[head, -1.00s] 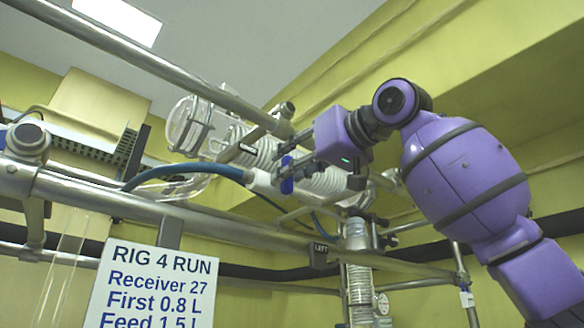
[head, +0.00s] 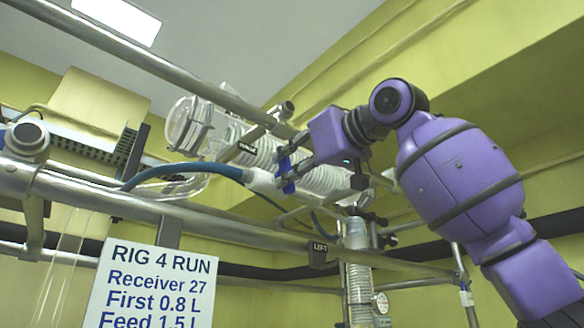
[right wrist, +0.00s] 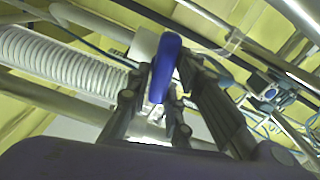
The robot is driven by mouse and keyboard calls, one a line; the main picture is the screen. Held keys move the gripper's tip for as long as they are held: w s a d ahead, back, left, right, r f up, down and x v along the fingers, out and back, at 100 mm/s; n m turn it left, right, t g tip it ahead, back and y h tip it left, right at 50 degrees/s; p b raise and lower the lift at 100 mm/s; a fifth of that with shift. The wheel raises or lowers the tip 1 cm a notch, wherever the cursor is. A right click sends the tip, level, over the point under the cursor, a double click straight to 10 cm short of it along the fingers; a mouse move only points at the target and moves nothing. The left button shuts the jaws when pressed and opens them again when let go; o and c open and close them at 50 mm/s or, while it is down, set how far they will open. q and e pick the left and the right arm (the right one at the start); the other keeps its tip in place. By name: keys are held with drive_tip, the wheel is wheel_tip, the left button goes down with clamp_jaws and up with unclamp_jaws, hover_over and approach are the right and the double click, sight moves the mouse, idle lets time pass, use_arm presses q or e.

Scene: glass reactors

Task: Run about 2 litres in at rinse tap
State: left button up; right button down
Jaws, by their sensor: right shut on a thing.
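My right gripper (head: 289,173) is shut on the blue tap handle (head: 284,163). The handle stands upright between the fingers in the right wrist view (right wrist: 165,66). The white tap body (head: 262,180) sits at the end of a blue hose (head: 190,168), just left of the fingers in the head view. The fingers hide part of the tap, and no name shows on it. I cannot tell whether liquid is running. My left gripper is not in view.
A coiled glass condenser (head: 245,145) lies behind the tap. Steel rails (head: 190,215) cross in front and above. A white sign (head: 150,285) reads "RIG 4 RUN", with lines for receiver, first and feed. A small "LEFT" tag (head: 320,248) hangs below the gripper. A vertical coiled column (head: 357,265) stands lower right.

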drive_tip(key=shift+a+f+n, duration=0.1)
drive_tip(key=shift+a+n, duration=0.05)
drive_tip(key=shift+n, duration=0.95)
drive_tip(key=c, duration=1.6)
unclamp_jaws()
drive_tip(key=shift+s, duration=0.15)
drive_tip(key=shift+c, duration=0.2)
drive_tip(key=v, duration=1.2)
